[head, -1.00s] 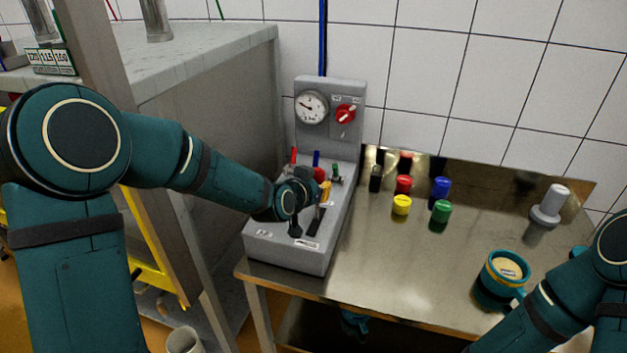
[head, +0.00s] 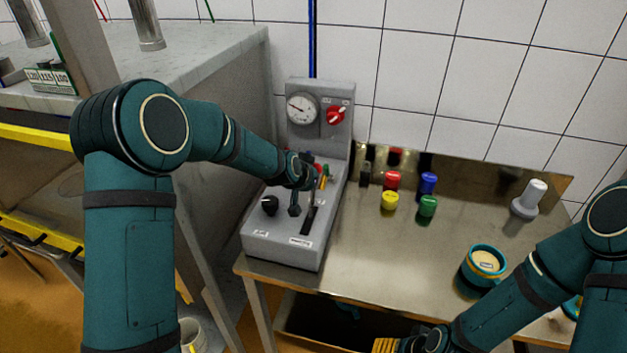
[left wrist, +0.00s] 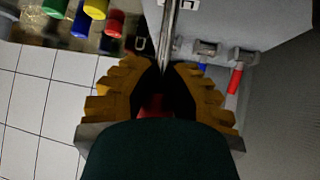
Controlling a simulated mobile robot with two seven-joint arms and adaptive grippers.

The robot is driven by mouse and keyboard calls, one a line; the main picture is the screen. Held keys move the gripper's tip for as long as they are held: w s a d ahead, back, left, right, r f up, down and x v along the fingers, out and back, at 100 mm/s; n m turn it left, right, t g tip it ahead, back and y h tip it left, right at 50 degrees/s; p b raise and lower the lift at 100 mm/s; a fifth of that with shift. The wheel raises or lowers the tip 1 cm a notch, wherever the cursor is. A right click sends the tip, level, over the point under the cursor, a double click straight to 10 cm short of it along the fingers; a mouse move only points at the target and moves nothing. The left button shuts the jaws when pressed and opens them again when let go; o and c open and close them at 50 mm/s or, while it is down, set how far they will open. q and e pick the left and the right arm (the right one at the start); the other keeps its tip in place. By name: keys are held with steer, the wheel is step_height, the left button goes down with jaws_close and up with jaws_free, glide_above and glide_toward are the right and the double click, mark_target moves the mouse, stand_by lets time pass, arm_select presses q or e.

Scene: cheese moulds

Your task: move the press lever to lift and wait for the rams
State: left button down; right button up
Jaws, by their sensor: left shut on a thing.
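The grey press control box (head: 268,240) stands at the left end of the steel table, with a dark lever slot (head: 307,222) on its top. My left gripper (head: 314,178) is above the far end of this slot. In the left wrist view, my left gripper (left wrist: 167,75) has its yellow ribbed fingers shut on the press lever (left wrist: 170,35), a thin metal rod. The lever's knob is hidden. The pressure gauge (head: 301,109) is on the upright panel. My right gripper (head: 385,346) shows only partly at the bottom edge. The rams cannot be made out with certainty.
A red rotary switch (head: 336,115) is beside the gauge, and a black knob (head: 269,205) is on the box. Several coloured caps, including a yellow one (head: 390,200), a teal mould (head: 484,266) and a grey-white plunger (head: 529,198) stand on the table (head: 400,270). The table's middle is clear.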

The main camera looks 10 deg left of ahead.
arm_select(q)
steer(key=shift+w+r, duration=0.25)
steer(key=shift+r, duration=0.15)
steer(key=c, duration=0.9)
jaws_free()
steer(key=shift+o, duration=1.2)
steer(key=shift+f, duration=0.25)
steer(key=v, duration=1.2)
steer(key=shift+s, duration=0.1)
